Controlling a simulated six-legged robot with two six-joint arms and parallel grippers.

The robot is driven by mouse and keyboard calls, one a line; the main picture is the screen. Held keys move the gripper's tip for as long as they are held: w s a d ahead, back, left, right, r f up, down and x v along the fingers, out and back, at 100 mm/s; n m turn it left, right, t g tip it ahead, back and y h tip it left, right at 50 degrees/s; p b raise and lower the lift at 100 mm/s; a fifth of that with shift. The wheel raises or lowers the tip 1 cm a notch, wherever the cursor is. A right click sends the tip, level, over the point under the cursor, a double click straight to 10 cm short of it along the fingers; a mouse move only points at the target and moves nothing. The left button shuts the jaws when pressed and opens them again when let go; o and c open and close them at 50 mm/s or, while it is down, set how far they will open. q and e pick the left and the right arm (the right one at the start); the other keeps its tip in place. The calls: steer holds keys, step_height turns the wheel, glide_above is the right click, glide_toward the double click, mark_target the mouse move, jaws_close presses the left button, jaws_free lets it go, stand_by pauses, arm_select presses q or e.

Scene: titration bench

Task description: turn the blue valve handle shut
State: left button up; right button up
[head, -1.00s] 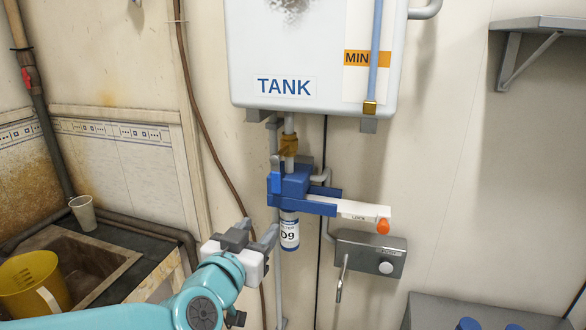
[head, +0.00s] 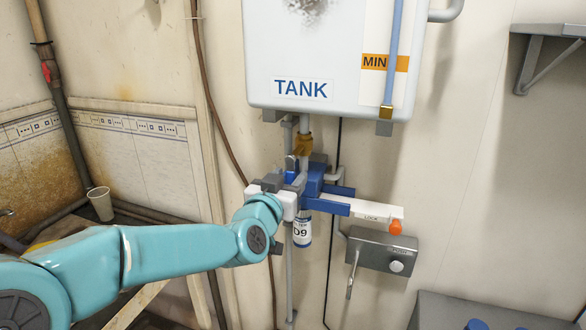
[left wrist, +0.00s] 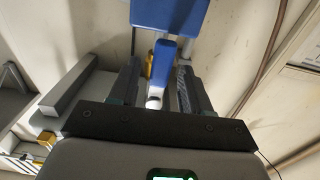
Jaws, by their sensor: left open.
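The blue valve body (head: 314,182) sits on the pipe under the tank, mostly behind my left gripper in the head view. In the left wrist view, a small blue valve handle (left wrist: 162,62) stands between the two fingers, with a larger blue block (left wrist: 168,12) beyond it. My left gripper (head: 285,181) is open, in front of the valve's left side. In the left wrist view, the gripper (left wrist: 158,85) has a finger on each side of the handle, and gaps seem to show. My right gripper is not in view.
A blue bar with a white LOCK arm (head: 372,212) and orange knob (head: 396,227) juts right from the valve. A labelled D9 cylinder (head: 302,233) hangs below. The tank (head: 330,60) is above; a grey wall box (head: 380,250) with a spout is lower right.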

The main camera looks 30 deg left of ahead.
mark_target(290, 179)
arm_select(q)
steer(key=x, duration=0.3)
steer(key=shift+w+p, duration=0.1)
steer(key=shift+p, duration=0.2)
steer(key=shift+c, duration=1.2)
steer(key=shift+w+f, duration=0.1)
jaws_close()
